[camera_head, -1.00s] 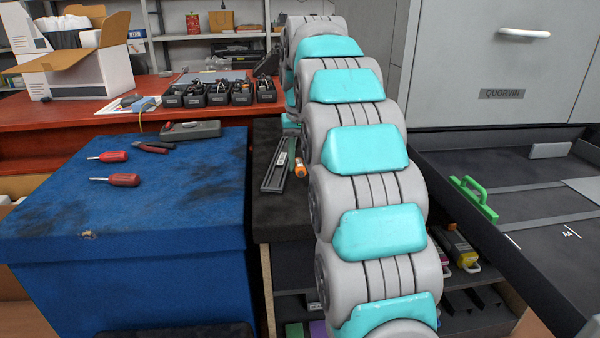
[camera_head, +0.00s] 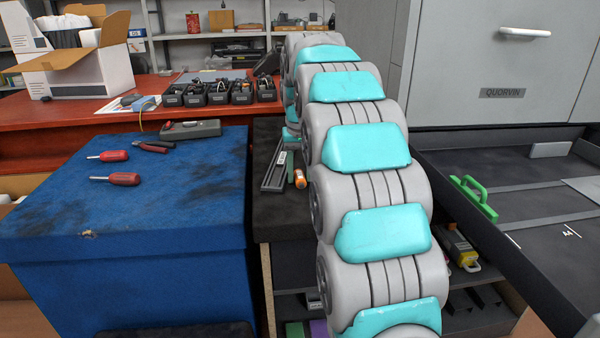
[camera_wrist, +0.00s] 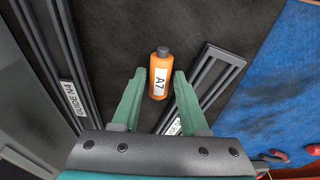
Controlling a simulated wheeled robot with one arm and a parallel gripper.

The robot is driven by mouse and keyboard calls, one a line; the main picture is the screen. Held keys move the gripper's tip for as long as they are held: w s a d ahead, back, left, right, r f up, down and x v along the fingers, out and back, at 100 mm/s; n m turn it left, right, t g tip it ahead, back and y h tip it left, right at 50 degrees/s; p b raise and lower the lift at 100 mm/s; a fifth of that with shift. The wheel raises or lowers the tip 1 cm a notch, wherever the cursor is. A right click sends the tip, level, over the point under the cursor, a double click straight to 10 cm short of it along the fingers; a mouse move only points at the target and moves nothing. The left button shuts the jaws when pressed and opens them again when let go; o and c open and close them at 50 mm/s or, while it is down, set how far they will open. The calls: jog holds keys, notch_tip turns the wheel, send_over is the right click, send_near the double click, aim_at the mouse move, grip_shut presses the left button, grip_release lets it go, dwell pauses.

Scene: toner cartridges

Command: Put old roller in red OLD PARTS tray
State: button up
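No roller and no red OLD PARTS tray can be made out in these views. My gripper (camera_wrist: 159,78) has two green fingers spread apart, with nothing held between them. Just beyond the fingertips lies a small orange bottle (camera_wrist: 159,78) with a dark cap and a white A7 label, on a dark surface. The bottle also shows in the head view (camera_head: 300,177), beside my arm. In the wrist view, a grey slotted guide (camera_wrist: 212,72) lies close to the right finger, partly hidden by it. In the head view my arm hides most of my gripper.
Another dark guide rail (camera_wrist: 52,60) lies left in the wrist view. A blue cabinet (camera_head: 190,200) carries red screwdrivers (camera_head: 122,179), pliers (camera_head: 153,147) and a grey meter (camera_head: 190,129). Several black bins (camera_head: 218,94) stand on the red bench. An open printer drawer with a green handle (camera_head: 475,195) lies right.

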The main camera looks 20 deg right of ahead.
aim_at(301, 177)
notch_tip(301, 177, up, 12)
jog(key=s+p, duration=0.1)
jog(key=shift+s+a+p, duration=0.25)
jog(key=shift+s+p, duration=0.1)
jog(key=shift+p, duration=0.05)
dwell(0.4)
